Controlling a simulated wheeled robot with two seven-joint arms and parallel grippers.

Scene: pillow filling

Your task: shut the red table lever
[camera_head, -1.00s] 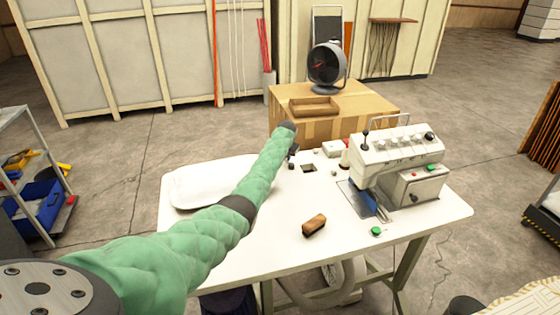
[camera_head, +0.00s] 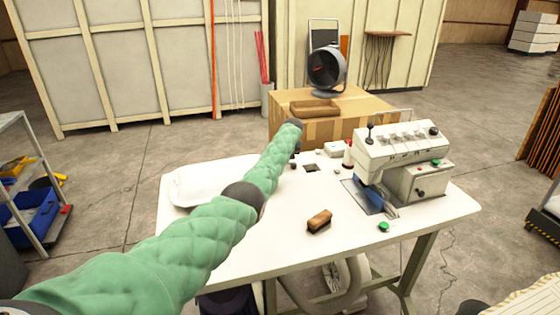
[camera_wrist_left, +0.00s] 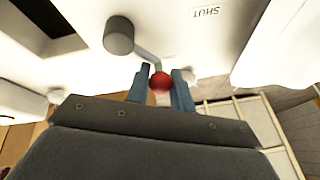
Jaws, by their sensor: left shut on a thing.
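The table lever shows in the left wrist view as a red ball knob (camera_wrist_left: 160,82) on a short grey arm, which runs to a grey round pivot (camera_wrist_left: 118,35). The printed word SHUT (camera_wrist_left: 204,12) is on the white table top, upside down, to the right of the lever. My left gripper (camera_wrist_left: 161,88) is shut on the red knob, one blue-grey finger on each side. In the head view my green-sleeved left arm reaches across the white table (camera_head: 262,238) to its far side; the lever cannot be made out there. My right gripper is not in view.
A sewing machine (camera_head: 402,146) stands on the table's right part, with a green button (camera_head: 383,226) in front. A brown brush-like block (camera_head: 319,220) lies mid-table. A white pillow-like thing (camera_head: 190,188) lies at left, partly behind my arm. A cardboard box (camera_head: 350,122) stands behind.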

